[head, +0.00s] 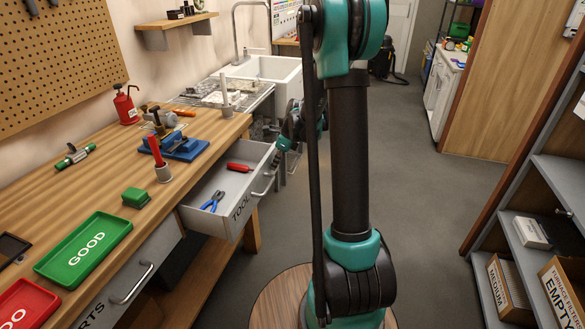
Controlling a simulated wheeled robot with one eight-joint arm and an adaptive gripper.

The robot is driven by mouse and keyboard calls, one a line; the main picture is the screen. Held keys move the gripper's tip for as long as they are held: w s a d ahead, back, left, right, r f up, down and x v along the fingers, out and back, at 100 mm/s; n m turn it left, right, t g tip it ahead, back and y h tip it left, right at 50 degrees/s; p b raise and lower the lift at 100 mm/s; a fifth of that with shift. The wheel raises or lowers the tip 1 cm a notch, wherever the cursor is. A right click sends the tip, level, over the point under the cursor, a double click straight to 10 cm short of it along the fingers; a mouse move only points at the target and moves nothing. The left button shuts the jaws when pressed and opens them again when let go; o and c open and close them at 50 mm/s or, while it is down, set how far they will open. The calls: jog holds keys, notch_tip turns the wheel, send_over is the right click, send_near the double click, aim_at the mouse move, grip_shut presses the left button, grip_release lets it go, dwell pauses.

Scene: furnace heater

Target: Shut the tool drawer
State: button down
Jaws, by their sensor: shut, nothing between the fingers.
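The tool drawer (239,212), grey with "TOOL" on its front, stands pulled out from under the wooden workbench. Its handle (265,185) is on the front face. Blue pliers (212,201) and a red-handled tool (240,167) lie inside it. My gripper (282,147) is shut and empty, by the far upper corner of the drawer front. I cannot tell whether it touches the drawer. My own arm hides part of the space to the right of it.
The workbench (110,190) carries a green "GOOD" tray (85,249), a red tray (25,305), a green block (136,197) and a blue vise (175,146). A sink (262,70) stands beyond. Shelves (545,215) line the right. The grey floor (430,190) between is clear.

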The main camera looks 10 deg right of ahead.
jog(key=w+a, duration=0.3)
jog(key=a, duration=0.2)
jog(key=w+a, duration=0.2)
jog(key=a, duration=0.3)
jog(key=w+a, duration=0.3)
jog(key=a, duration=0.1)
jog(key=shift+w+a, duration=0.3)
jog(key=shift+a, duration=0.1)
jog(key=shift+d, duration=0.1)
